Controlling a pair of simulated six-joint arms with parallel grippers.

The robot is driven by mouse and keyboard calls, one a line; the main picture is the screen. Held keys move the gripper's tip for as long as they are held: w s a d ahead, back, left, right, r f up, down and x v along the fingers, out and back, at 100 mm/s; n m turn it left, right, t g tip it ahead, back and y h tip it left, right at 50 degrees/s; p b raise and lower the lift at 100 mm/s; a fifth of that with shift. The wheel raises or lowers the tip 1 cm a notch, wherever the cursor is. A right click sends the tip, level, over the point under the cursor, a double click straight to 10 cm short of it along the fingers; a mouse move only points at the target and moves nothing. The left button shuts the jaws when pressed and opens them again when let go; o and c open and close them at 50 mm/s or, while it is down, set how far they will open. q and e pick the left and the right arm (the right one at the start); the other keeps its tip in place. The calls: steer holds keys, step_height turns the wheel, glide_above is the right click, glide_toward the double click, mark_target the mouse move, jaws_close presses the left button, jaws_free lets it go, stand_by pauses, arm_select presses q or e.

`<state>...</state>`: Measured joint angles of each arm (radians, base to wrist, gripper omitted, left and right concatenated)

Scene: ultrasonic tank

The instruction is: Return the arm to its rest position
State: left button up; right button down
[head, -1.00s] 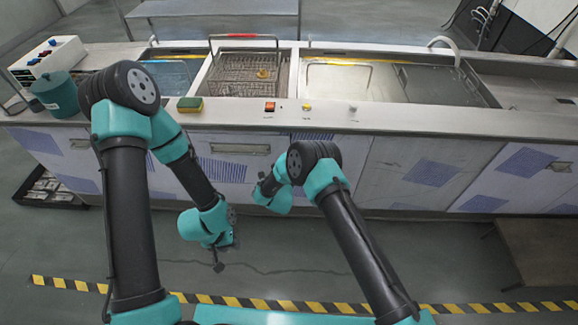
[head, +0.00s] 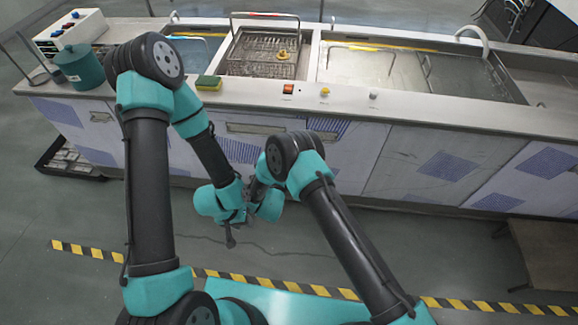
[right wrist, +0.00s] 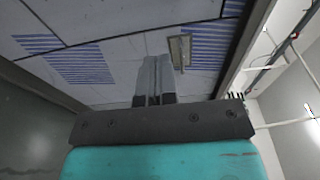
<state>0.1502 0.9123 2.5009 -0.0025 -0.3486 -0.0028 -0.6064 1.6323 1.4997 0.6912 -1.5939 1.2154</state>
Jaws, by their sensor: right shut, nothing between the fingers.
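My left gripper (head: 230,241) hangs low in front of the cabinet fronts in the head view, small and dark, so its fingers do not show clearly. My right arm's wrist is close beside the left wrist in that view and partly overlaps it. The right gripper's fingers do not show clearly there. In the right wrist view my right gripper (right wrist: 153,75) is shut with nothing between its fingers. It points toward the white cabinet fronts with blue striped patches (right wrist: 80,64).
The bench counter (head: 395,107) holds tanks, a wire basket (head: 250,62) with a small yellow part (head: 282,55), a green-yellow sponge (head: 208,83), a teal container (head: 80,66) and a white control box (head: 72,32). A black tray (head: 70,160) stands on the floor. Striped floor tape (head: 225,277) runs below.

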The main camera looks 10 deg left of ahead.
stand_by(0.4)
steer(key=s+d+f+n+g+y, duration=0.15)
steer(key=d+n+g, duration=0.25)
steer(key=d, duration=0.6)
steer(key=d+f+n+g+y, duration=0.15)
steer(key=d+n+g, duration=0.3)
steer(key=d, duration=0.45)
steer(key=s+d+r+n+g+y, duration=0.1)
steer(key=s+d+n+g, duration=0.3)
steer(key=s+d, duration=0.4)
steer(key=s+d+r+n+g+y, duration=0.1)
steer(key=s+d+r+n+g, duration=0.3)
steer(key=s, duration=1.2)
steer(key=d, duration=0.4)
steer(key=shift+d+r+n+g+y, duration=0.15)
steer(key=shift+d+n+g+y, duration=0.15)
steer(key=shift+d+n+g, duration=0.05)
